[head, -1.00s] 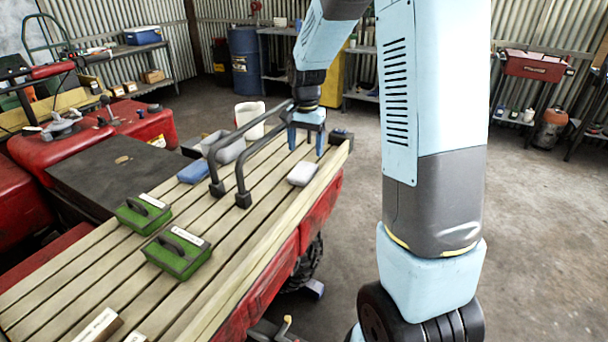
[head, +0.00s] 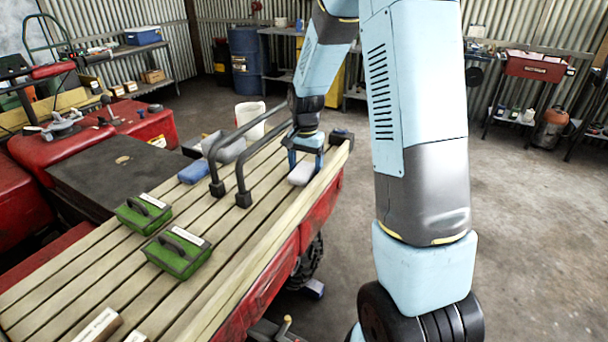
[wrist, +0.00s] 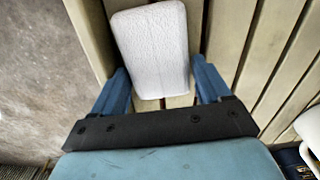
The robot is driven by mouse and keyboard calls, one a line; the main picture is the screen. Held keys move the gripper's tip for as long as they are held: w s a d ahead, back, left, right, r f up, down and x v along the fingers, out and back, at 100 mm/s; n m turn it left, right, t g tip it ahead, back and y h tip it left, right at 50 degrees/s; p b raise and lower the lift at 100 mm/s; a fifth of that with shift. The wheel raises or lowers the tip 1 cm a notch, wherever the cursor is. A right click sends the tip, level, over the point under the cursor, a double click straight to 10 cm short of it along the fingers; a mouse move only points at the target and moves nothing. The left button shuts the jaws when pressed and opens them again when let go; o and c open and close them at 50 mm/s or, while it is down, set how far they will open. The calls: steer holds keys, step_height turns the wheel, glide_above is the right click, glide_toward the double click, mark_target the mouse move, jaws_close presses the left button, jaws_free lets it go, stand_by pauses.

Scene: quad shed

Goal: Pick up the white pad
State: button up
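The white pad (head: 301,173) lies on the slatted wooden deck near its right edge, beside the dark bent rails. In the wrist view the white pad (wrist: 151,47) is a rounded, textured block across a gap between slats. My gripper (head: 304,160) is low over the deck at the pad's far end. In the wrist view my gripper (wrist: 163,85) is open, with one blue finger on each side of the pad's near end. Clear space shows between the right finger and the pad; the left finger is close to it. I cannot tell whether it touches.
The dark bent rails (head: 241,160) stand just left of my gripper. A blue block (head: 193,172), a grey tub (head: 226,148) and a white container (head: 250,118) are beyond them. Two green blocks with handles (head: 178,254) sit nearer. A small dark block (head: 341,136) is at the deck's far corner.

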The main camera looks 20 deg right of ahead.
mark_target(306, 167)
steer(key=c, duration=0.6)
steer(key=shift+c, duration=0.2)
step_height(306, 167, up, 10)
stand_by(0.3)
